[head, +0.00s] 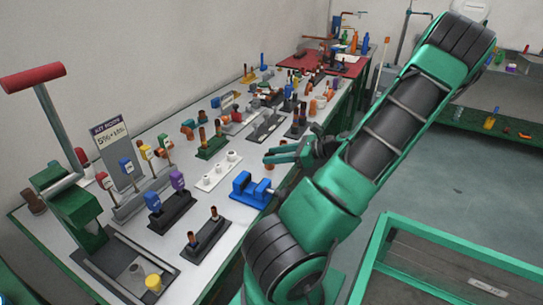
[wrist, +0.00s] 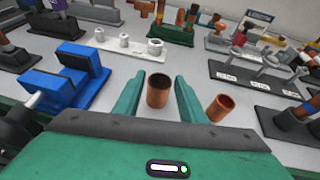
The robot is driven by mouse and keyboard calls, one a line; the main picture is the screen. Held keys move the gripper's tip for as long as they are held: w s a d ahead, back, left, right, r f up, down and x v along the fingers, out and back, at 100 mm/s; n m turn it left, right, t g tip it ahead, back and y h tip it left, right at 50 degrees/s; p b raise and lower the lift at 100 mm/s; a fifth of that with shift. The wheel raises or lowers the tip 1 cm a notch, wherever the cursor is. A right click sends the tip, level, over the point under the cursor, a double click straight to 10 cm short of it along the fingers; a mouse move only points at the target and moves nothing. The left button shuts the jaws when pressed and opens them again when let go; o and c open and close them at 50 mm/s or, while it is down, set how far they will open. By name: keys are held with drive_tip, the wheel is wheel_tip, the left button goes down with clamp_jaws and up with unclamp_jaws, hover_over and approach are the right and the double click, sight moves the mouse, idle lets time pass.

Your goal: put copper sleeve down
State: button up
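A copper sleeve (wrist: 157,93) stands upright between the two fingers of my gripper (wrist: 159,78) in the wrist view, with narrow gaps visible on both sides. The fingers are open and do not appear closed on it. A second copper sleeve (wrist: 219,108) stands just right of the right finger. In the head view my gripper (head: 270,155) is low over the workbench (head: 215,248), and a small copper piece (head: 269,167) shows just below the fingertips. The exact height of the fingers above the bench is hard to tell.
A blue vise (head: 252,188) stands close to my gripper, left of it in the wrist view. A white block with pegs (head: 219,171) and a dark stand with copper posts (head: 206,235) are nearby. A green-framed table (head: 455,257) is at the lower right.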

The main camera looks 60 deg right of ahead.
drive_tip(key=shift+o, duration=0.6)
drive_tip(key=shift+s+r, duration=0.15)
drive_tip(key=v, duration=1.1)
drive_tip(key=shift+s, duration=0.35)
drive_tip(key=shift+d+r, duration=0.1)
drive_tip(key=shift+d, duration=0.05)
